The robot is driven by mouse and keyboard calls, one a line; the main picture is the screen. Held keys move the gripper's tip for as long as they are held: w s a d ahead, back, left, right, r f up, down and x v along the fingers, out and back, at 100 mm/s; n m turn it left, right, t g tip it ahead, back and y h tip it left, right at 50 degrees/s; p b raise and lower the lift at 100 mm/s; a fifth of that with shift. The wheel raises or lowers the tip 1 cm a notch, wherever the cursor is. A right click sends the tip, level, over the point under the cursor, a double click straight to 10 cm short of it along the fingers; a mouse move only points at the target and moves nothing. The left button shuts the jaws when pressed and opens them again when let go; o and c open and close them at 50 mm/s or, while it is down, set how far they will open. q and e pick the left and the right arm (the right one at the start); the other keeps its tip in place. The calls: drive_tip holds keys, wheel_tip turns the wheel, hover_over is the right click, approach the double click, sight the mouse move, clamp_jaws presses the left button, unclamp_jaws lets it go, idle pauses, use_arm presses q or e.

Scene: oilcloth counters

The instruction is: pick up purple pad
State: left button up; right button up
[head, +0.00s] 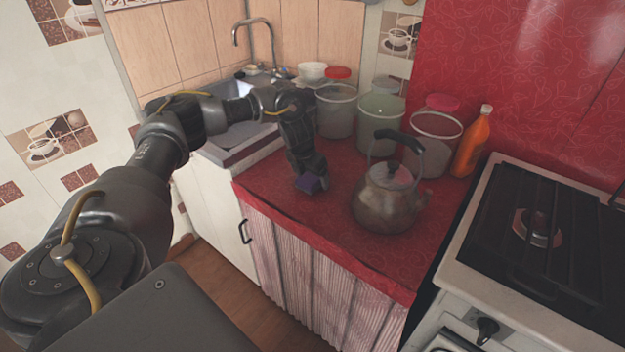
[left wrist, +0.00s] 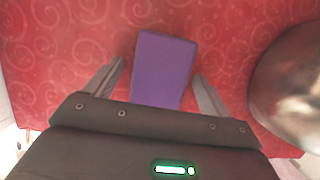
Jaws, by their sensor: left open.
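The purple pad (head: 308,183) lies on the red oilcloth counter, left of the kettle in the head view. In the left wrist view the pad (left wrist: 163,68) is a purple block lying between the two fingers and reaching out past their tips. My left gripper (left wrist: 158,80) is open, with one finger on each side of the pad and a gap visible on both sides. My right gripper is not in view.
A metal kettle (head: 388,198) stands close to the right of the gripper; it also shows in the left wrist view (left wrist: 290,85). Several buckets (head: 381,118) and an orange bottle (head: 472,142) stand behind. A stove (head: 540,235) is at right, a sink (head: 235,135) at left.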

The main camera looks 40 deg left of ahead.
sight(311, 179)
use_arm(q)
drive_tip(key=c, duration=1)
drive_tip(key=shift+c, duration=0.3)
drive_tip(key=shift+r, duration=0.1)
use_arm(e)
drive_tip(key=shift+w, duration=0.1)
